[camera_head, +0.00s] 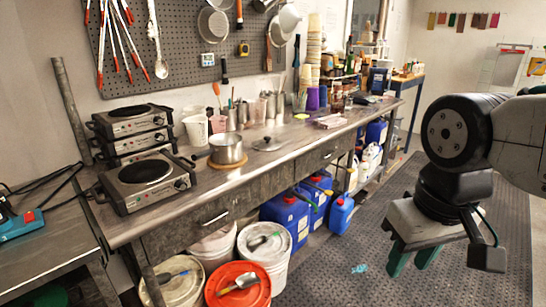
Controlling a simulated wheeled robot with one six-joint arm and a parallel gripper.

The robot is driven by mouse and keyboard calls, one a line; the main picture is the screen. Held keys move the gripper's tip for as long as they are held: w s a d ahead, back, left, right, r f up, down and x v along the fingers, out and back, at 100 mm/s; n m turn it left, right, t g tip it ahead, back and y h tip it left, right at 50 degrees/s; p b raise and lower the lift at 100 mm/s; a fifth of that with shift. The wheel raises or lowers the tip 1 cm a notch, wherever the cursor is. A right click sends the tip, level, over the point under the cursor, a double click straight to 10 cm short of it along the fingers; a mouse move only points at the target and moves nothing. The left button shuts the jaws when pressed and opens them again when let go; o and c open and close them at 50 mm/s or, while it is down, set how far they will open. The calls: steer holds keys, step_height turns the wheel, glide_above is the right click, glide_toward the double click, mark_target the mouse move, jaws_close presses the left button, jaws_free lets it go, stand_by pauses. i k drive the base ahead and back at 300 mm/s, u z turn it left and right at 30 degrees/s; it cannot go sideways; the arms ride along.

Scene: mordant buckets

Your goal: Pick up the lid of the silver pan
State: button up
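The silver pan (227,151) stands on a round wooden board (228,165) on the metal workbench, left of the picture's middle. Its dark handle points left. A low round lid (267,145) with a small knob lies flat on the bench just right of the pan, apart from it. My gripper (409,268) hangs at the right of the view, over the dark floor mat and well away from the lid. Its two green-tipped fingers are spread apart with nothing between them.
Stacked hot plates (147,183) stand left of the pan. Cups, jars and a white container (196,130) line the bench's back. Blue canisters (287,215) and lidded buckets (238,287) stand below the front edge. The floor mat (350,240) is mostly clear.

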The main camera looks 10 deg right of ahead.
mark_target(265, 144)
steer(key=z, duration=0.6)
steer(key=i, duration=0.4)
steer(key=z, duration=0.75)
steer(key=i, duration=1.7)
steer(key=u, duration=1.1)
steer(key=i, duration=0.85)
steer(key=u, duration=0.85)
